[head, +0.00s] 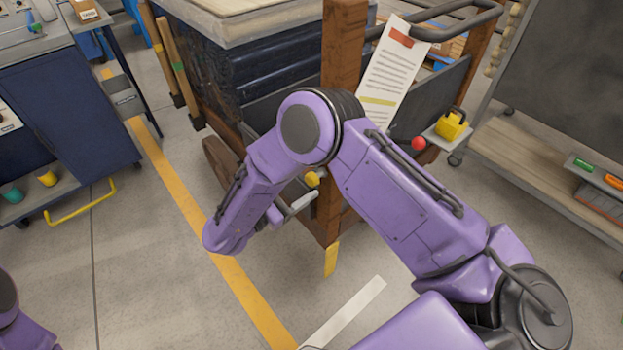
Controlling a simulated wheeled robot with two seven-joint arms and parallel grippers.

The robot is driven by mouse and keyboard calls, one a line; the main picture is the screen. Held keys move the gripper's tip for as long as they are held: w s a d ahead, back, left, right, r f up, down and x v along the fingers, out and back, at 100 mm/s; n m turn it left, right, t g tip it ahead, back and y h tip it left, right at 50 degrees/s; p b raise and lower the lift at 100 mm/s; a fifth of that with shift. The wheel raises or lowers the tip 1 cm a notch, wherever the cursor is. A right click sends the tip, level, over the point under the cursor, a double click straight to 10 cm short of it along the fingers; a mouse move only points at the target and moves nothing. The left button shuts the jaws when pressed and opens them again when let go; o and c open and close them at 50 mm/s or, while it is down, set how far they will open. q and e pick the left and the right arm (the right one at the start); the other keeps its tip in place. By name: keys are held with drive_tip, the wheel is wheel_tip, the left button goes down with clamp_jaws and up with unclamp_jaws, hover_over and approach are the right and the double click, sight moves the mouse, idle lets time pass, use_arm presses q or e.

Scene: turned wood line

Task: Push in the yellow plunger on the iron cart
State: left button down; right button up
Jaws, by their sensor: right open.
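The iron cart (262,68) stands in the upper middle, dark-sided with brown corner posts. A small yellow knob, which looks like the yellow plunger (312,179), shows low on its near corner post, partly hidden by my right arm. My right gripper (302,202) is open, its pale grey finger beside the post, just below and left of the knob in the picture. Most of the gripper is hidden behind my wrist, and I cannot tell whether it touches anything. Only a piece of my left arm shows at the lower left; its gripper is out of view.
A red ball knob (418,143) and a yellow padlock-like piece (452,126) sit on the cart's right side, below a hanging paper sheet (390,80). A blue cabinet (60,110) stands left, a shelf rack (540,150) right. The floor between is clear.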

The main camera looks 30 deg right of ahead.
drive_tip(key=a, duration=0.4)
drive_tip(key=s+a, duration=0.1)
drive_tip(key=shift+a, duration=0.4)
